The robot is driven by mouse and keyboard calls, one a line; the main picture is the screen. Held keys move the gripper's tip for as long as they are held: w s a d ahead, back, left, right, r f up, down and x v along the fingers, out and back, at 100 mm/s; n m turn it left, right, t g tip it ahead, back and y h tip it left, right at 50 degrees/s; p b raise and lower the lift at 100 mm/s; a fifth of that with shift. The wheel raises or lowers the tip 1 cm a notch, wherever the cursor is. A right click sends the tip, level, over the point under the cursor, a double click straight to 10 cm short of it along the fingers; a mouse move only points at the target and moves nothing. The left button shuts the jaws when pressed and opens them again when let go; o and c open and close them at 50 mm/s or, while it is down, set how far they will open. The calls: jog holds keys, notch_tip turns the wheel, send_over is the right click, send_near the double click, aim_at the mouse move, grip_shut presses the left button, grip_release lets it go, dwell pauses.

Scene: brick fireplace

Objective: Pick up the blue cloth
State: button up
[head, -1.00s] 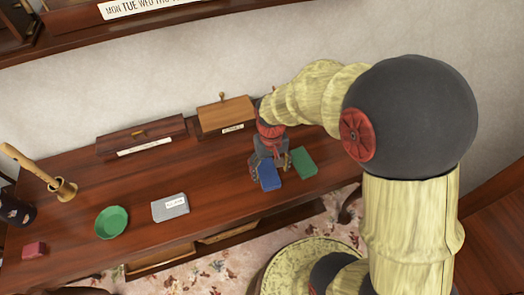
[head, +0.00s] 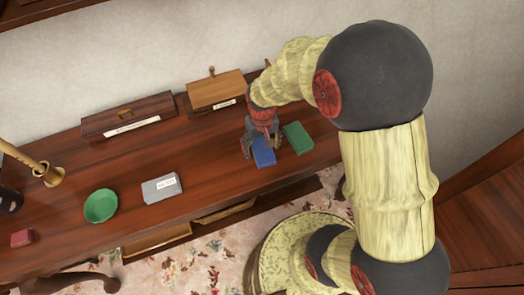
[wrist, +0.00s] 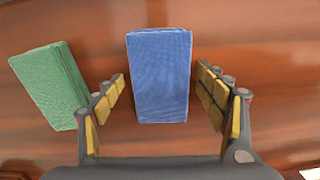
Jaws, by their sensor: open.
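The blue cloth (head: 264,157) is a folded block lying on the brown wooden desk. In the wrist view the blue cloth (wrist: 160,75) sits between the two finger pads, with a gap on each side. My gripper (wrist: 163,95) is open and empty. In the head view my gripper (head: 262,147) is right at the cloth and hides its far end. I cannot tell how far the fingers are above the desk top.
A green folded cloth (head: 298,138) lies close to the right of the blue one in the head view. A grey labelled box (head: 161,190), a green bowl (head: 101,206) and a red block (head: 22,238) stand farther left. Wooden boxes (head: 127,119) (head: 215,90) line the wall.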

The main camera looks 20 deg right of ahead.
jog(key=shift+r, duration=0.1)
jog(key=shift+c, duration=0.4)
jog(key=c, duration=1.1)
jog(key=shift+c, duration=0.3)
